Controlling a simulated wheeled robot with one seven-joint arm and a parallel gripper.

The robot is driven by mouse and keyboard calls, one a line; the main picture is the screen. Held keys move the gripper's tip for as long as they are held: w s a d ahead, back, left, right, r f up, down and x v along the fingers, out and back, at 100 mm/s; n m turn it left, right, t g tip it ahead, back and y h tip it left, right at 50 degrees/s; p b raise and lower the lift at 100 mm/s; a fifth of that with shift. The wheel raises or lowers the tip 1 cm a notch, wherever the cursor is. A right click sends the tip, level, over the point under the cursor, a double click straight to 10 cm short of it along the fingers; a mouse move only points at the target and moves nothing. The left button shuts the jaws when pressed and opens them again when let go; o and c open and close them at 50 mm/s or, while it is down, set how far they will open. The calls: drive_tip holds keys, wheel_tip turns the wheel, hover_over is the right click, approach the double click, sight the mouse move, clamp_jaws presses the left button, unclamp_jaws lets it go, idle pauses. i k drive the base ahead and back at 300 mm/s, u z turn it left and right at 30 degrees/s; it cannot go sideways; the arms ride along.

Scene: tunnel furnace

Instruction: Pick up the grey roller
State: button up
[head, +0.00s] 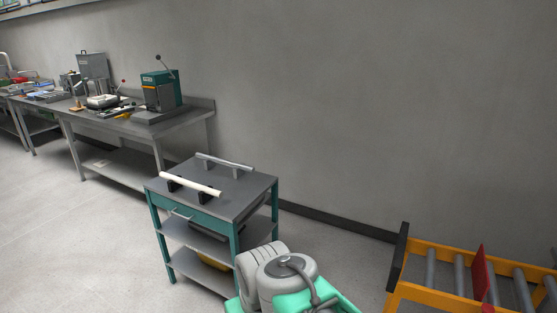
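A grey roller (225,161) lies across dark supports at the back of the top of a teal and grey cart (240,192). A cream-white roller (190,184) rests on black supports along the front left side of the same top, apart from the grey one. Nothing touches the grey roller from above. My own arm's pale grey links show at the bottom centre, in front of the cart's right side. My gripper is not in view.
An orange roller conveyor (440,303) with a red plate (480,272) and a black end (398,257) stands at lower right. A workbench (145,125) with a teal press (160,92) lines the grey wall. The floor left of the cart is clear.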

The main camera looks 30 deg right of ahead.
sight(230, 164)
drive_tip(key=z, duration=0.35)
drive_tip(key=k, duration=1)
drive_tip(key=z, duration=0.35)
drive_tip(key=i, duration=3.05)
drive_tip(key=z, duration=1.15)
drive_tip(key=i, duration=2.2)
drive_tip(key=u, duration=0.85)
